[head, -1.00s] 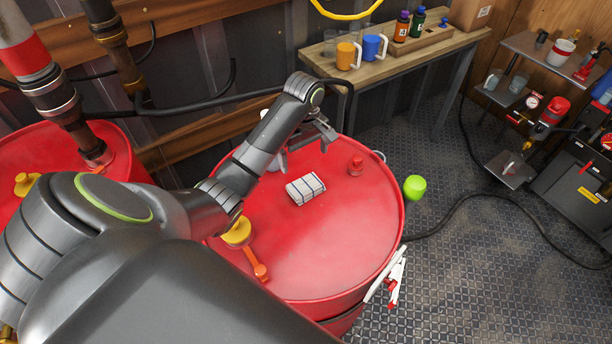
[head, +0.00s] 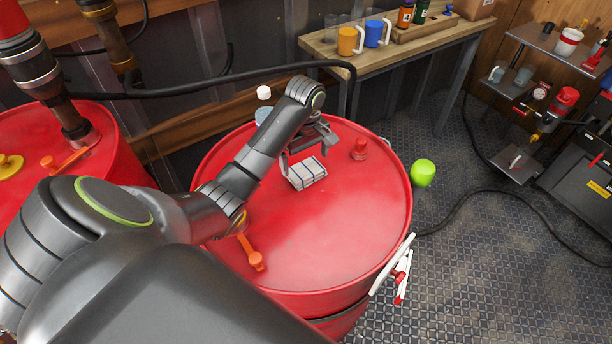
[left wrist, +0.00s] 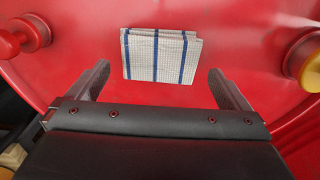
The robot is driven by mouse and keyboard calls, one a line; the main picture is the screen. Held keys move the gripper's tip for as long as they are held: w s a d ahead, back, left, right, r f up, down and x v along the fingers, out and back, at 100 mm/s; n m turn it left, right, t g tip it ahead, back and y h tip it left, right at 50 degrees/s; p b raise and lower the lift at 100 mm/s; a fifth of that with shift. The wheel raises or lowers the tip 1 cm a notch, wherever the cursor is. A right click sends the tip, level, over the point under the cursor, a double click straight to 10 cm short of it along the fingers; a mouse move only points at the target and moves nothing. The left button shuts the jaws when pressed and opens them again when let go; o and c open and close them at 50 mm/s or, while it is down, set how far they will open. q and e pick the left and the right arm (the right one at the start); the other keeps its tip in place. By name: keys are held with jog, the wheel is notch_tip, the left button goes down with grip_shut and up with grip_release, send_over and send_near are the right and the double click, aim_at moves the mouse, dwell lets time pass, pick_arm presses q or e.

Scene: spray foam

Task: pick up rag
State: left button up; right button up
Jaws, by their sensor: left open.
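The rag (head: 305,173) is a folded white cloth with dark blue stripes. It lies flat on top of the red drum (head: 300,245). In the left wrist view the rag (left wrist: 160,55) lies just ahead of the fingertips, centred between them. My left gripper (head: 306,155) is open and empty, above the drum at the rag's far side in the head view. Its two fingers also show in the left wrist view (left wrist: 160,82), spread apart. I cannot tell the exact height of the fingers above the drum. My right gripper is not in view.
A red cap (head: 360,149) stands on the drum right of the rag. An orange lever (head: 252,254) is on its near left. A bright green ball (head: 423,172) is beside the drum. A wooden bench (head: 400,52) with mugs stands behind. The drum's near right top is clear.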

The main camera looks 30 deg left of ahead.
aim_at(306, 169)
pick_arm(q)
notch_tip(306, 169, down, 4)
jog(key=shift+d+r, duration=0.1)
jog(key=shift+r, duration=0.05)
jog(key=c, duration=0.7)
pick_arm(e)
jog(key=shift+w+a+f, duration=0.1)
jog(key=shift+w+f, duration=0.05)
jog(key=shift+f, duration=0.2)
pick_arm(q)
jog(key=shift+r, duration=0.15)
jog(key=shift+r, duration=0.25)
notch_tip(306, 169, up, 2)
jog(key=shift+w+r, duration=0.1)
notch_tip(306, 169, up, 7)
jog(key=p, duration=0.7)
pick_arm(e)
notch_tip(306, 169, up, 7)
